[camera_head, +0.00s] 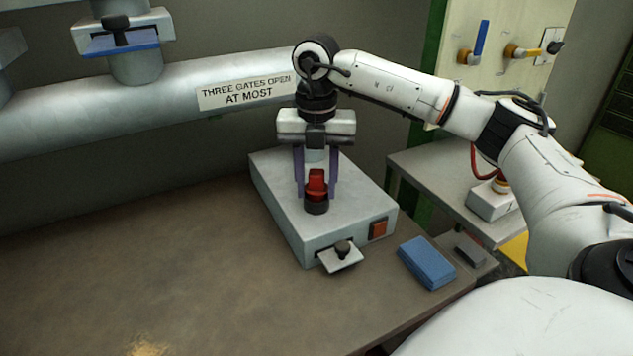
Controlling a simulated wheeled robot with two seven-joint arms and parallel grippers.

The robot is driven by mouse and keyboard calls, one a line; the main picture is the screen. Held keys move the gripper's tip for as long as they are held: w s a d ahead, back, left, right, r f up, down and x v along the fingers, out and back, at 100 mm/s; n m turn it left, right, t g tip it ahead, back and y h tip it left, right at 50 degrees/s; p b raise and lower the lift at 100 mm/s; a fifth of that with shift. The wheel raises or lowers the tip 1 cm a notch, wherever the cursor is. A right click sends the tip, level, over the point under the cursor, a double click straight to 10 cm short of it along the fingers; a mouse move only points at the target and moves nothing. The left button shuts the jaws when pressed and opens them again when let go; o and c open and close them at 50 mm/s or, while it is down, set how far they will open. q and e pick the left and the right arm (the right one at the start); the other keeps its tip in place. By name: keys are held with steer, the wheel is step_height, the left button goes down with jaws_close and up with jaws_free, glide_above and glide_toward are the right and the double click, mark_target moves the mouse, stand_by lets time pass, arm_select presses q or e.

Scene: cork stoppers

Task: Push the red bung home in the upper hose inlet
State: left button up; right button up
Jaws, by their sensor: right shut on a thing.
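The red bung (316,181) stands upright at a short dark round collar (316,205) on top of the grey box (273,184). The collar looks like a hose inlet, but I cannot tell whether it is the upper one. My right gripper (316,197) points straight down over the box, its two purple fingers on either side of the bung, shut on it. The bung's lower end is not visible, so I cannot tell how deep it sits in the collar. My left gripper is not in view.
The box has an orange-red switch (378,229) and a small plate with a dark knob (341,254) at its front. A blue block (426,262) lies to the right. A large pipe (150,98) with a sign (246,91) runs behind. The brown table (140,255) is clear at left.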

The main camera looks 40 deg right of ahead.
steer(key=shift+f+b, duration=0.4)
steer(key=shift+f, duration=0.35)
steer(key=o, duration=1.1)
step_height(320, 180, up, 10)
steer(key=shift+r+p, duration=0.25)
steer(key=shift+p, duration=0.35)
